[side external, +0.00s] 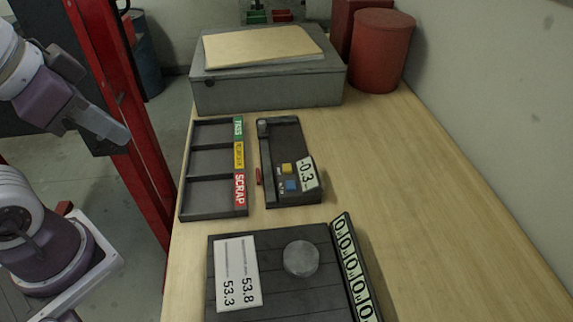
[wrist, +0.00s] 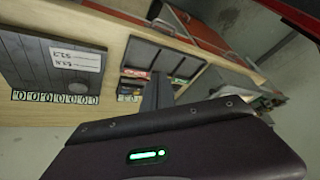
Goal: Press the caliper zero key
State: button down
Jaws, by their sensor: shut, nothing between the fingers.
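The caliper (side external: 285,160) is a dark, flat device lying on the wooden bench in the side view. Its white display (side external: 307,174) reads -0.3. A yellow key (side external: 287,168) and a blue key (side external: 292,185) sit beside the display; their markings are too small to read. A small red part (side external: 258,177) shows at its left edge. My gripper (side external: 122,135) is shut and empty, off the bench's left side, well apart from the caliper. In the wrist view the shut fingers (wrist: 158,76) hide most of the caliper; its display (wrist: 128,98) seems to peek out.
A three-compartment tray (side external: 217,212) with green, yellow and red SCRAP labels lies left of the caliper. A dark plate (side external: 280,262) with a grey disc and number cards is in front. A grey box (side external: 268,92) and red canister (side external: 381,50) stand behind. The bench's right side is clear.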

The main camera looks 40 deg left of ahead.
jog(key=w+m+y, duration=0.1)
jog(key=w+m, duration=0.6)
jog(key=m+t+h, duration=0.2)
jog(key=m+t, duration=0.1)
jog(key=m, duration=1.6)
send_over(284, 170)
notch_tip(284, 170, down, 4)
jog(key=shift+f, duration=4.45)
jog(key=shift+f, duration=0.4)
